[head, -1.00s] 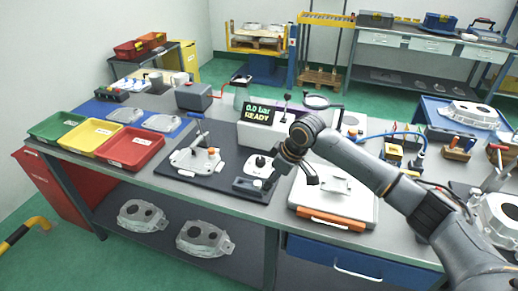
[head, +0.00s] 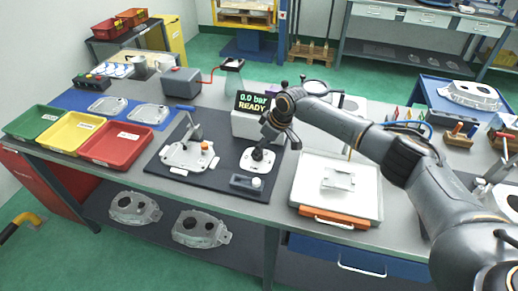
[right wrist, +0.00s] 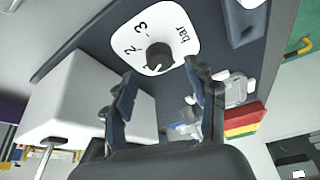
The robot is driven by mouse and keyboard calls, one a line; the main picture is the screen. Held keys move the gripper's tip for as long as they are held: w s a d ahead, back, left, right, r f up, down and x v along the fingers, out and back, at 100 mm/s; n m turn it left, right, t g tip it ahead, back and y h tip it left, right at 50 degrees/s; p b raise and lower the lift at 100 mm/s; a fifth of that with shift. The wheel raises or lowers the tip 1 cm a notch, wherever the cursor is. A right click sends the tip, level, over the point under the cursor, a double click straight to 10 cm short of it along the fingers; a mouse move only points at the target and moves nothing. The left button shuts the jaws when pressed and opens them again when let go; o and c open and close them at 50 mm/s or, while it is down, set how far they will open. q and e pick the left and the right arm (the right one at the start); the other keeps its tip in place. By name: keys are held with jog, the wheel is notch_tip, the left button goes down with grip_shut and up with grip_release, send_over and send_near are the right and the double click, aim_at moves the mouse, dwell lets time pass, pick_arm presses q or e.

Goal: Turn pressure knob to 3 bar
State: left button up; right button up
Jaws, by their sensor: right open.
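The pressure knob (head: 258,155) is a black round knob on a white dial plate (head: 249,166), on the dark mat. In the right wrist view the knob (right wrist: 160,57) sits on the dial plate (right wrist: 180,31), which shows "2", "3" and "bar"; a small light mark is on the knob's lower side. The display (head: 252,102) behind it reads 0.0 bar READY. My right gripper (head: 268,141) is just above the knob. In the right wrist view its open fingers (right wrist: 161,83) stand apart with the knob beyond the gap, not clasped. My left gripper is not in view.
A casting fixture (head: 187,157) with an upright lever is left of the knob. A white-topped tray (head: 310,190) lies to the right. Green, yellow and red bins (head: 115,160) stand at the left.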

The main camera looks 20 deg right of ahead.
jog(key=x, duration=0.3)
jog(key=shift+f, duration=0.1)
jog(key=c, duration=1.1)
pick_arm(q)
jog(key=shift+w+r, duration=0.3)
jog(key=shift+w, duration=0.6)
pick_arm(e)
jog(key=shift+c, duration=0.2)
